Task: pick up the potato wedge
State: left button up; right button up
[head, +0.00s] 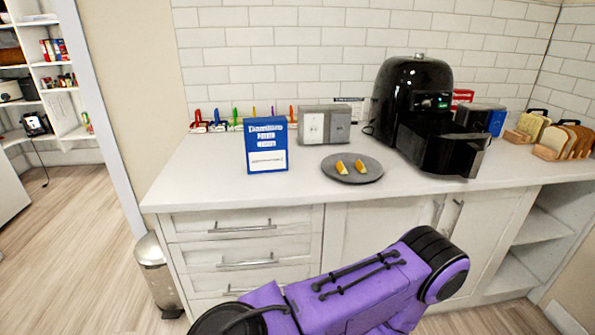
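Two potato wedges lie on a dark round plate (372,175) on the white counter: a left wedge (341,167) and a right wedge (360,166). They are yellow-orange and lie a little apart. A purple arm of mine crosses the bottom of the head view, in front of the cabinets and below the counter edge. No gripper fingers show, so neither gripper is in view.
A blue box (265,145) stands left of the plate. A grey outlet block (324,125) stands behind it. A black air fryer (411,95) stands to the right, its drawer (447,152) pulled out. Bread racks (560,142) are far right. The counter's front strip is clear.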

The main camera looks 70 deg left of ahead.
aim_at(340, 167)
jog(key=k, duration=0.25)
jog(key=u, duration=1)
